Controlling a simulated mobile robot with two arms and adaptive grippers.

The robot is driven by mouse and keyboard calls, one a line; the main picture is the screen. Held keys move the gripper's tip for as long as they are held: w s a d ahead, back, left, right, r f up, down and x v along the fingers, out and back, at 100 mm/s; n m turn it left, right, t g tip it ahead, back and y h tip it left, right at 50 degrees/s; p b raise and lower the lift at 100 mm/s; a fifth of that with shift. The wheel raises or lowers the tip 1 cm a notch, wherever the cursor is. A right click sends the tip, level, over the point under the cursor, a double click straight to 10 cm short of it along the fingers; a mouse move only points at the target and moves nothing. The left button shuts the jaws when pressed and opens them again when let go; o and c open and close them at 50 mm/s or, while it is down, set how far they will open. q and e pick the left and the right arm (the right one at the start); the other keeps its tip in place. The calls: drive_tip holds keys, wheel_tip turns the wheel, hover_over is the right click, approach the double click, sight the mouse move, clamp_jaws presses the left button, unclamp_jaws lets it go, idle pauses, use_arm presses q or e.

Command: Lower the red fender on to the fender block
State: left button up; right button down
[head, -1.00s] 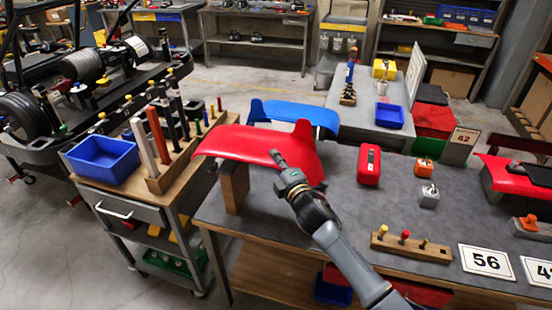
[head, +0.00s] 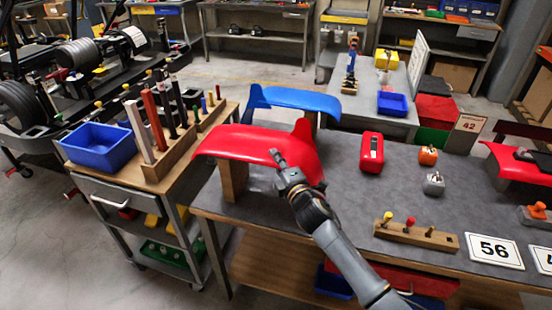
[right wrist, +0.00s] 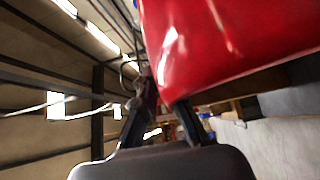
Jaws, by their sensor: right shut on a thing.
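The red fender (head: 240,141) is a curved shell over the near left end of the grey-topped bench, with its left end above the wooden fender block (head: 233,184). The block stands upright on the bench corner, its top hidden under the fender. I cannot tell whether fender and block touch. My right gripper (head: 279,159) is shut on the fender's near edge, right of the block. In the right wrist view the red fender (right wrist: 230,45) fills the upper right, against the fingers (right wrist: 165,108). My left gripper is not in view.
A blue fender (head: 295,98) is just behind the red one. A cart with a blue bin (head: 100,146) and upright rods stands close on the left. A red case (head: 371,152) and a wooden peg holder (head: 416,234) lie on the bench to the right.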

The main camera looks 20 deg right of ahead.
drive_tip(key=shift+r, duration=0.1)
idle(0.3)
drive_tip(key=c, duration=1.4)
unclamp_jaws()
drive_tip(key=shift+f, duration=0.25)
drive_tip(key=shift+s+a, duration=0.1)
drive_tip(key=shift+s, duration=0.05)
drive_tip(key=shift+s+a, duration=0.35)
drive_tip(key=shift+s, duration=0.2)
drive_tip(key=shift+s+a, duration=0.1)
drive_tip(key=shift+s, duration=0.1)
drive_tip(key=shift+s+a+p, duration=0.2)
drive_tip(key=shift+s+a, duration=0.35)
drive_tip(key=shift+s, duration=0.25)
drive_tip(key=shift+s+a+p, duration=0.2)
drive_tip(key=shift+s+a, duration=0.3)
drive_tip(key=shift+s, duration=0.25)
drive_tip(key=shift+s+a, duration=0.15)
